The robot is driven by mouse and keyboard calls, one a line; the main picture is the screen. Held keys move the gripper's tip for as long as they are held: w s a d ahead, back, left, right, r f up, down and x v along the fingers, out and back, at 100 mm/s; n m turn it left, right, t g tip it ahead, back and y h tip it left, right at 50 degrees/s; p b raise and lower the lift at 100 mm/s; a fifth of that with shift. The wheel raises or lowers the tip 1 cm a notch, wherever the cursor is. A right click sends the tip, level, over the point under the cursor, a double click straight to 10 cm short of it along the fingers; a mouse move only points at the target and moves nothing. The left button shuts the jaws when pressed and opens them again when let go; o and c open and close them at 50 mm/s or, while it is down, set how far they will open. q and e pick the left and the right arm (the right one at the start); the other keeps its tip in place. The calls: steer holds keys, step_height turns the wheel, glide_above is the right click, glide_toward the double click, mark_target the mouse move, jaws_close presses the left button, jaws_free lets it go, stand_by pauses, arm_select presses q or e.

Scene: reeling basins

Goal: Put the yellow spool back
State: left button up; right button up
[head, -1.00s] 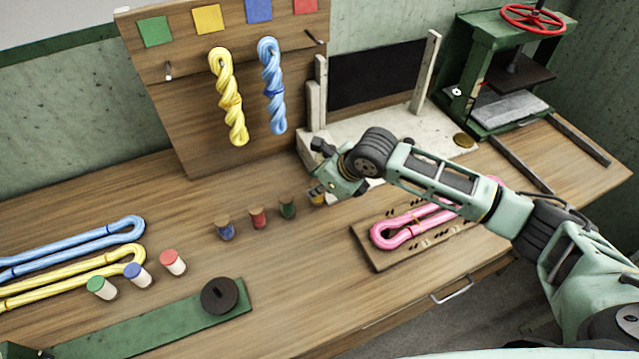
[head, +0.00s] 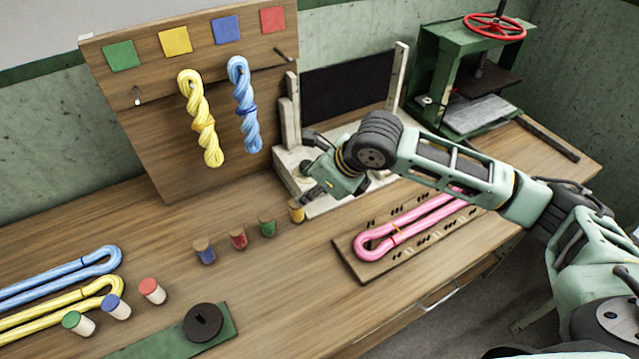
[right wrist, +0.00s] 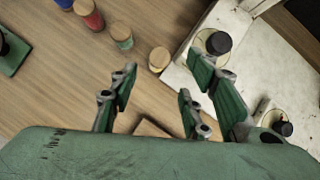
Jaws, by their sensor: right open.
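The yellow spool (head: 297,211) stands upright on the wooden table at the right end of a row with a green spool (head: 267,225), a red spool (head: 238,238) and a blue spool (head: 204,250). My right gripper (head: 308,172) is open and empty, just above and beside the yellow spool. In the right wrist view the yellow spool (right wrist: 159,59) shows its wooden top beyond the spread fingers of the right gripper (right wrist: 163,88), apart from them. My left gripper is not in view.
A pale slab (head: 290,164) lies right behind the yellow spool. A pegged board with a pink skein (head: 410,226) is to the right. Several white spools with coloured tops, including a red-topped one (head: 153,291), stand at front left.

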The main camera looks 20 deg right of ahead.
steer(key=shift+v, duration=2)
